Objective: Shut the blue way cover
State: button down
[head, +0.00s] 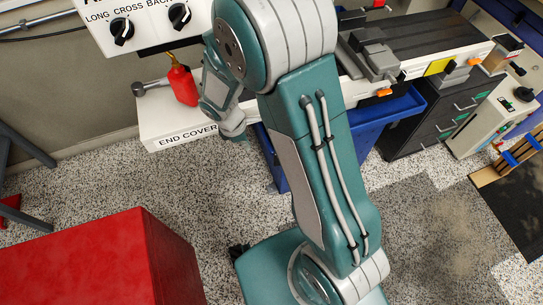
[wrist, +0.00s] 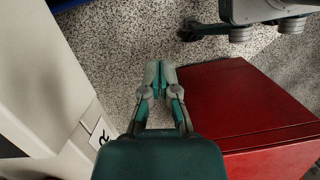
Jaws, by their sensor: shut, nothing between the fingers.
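My gripper (head: 235,133) hangs in front of the white machine base, beside the END COVER label, in the head view. In the wrist view my gripper (wrist: 160,75) has its fingers together, with nothing between them, above the speckled floor. A blue tray-like part (head: 345,150) runs under the machine bed, partly behind my arm; I cannot tell whether it is the way cover. A small blue edge (wrist: 62,4) shows at the top left of the wrist view. No part is clearly recognisable as the blue way cover, and my arm hides the middle of the machine.
A red box (head: 100,260) stands at the lower left; its red top (wrist: 245,100) is right of my gripper in the wrist view. A red bottle (head: 183,85) stands on the white end cover (head: 170,118). A dark drawer cabinet (head: 430,110) is at the right. Speckled floor lies open between.

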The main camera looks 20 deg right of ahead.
jog(key=s+d+f, duration=0.1)
jog(key=d+f, duration=0.4)
jog(key=f, duration=0.4)
jog(key=shift+d+f, duration=0.35)
jog(key=shift+d, duration=0.05)
jog(key=shift+s, duration=0.15)
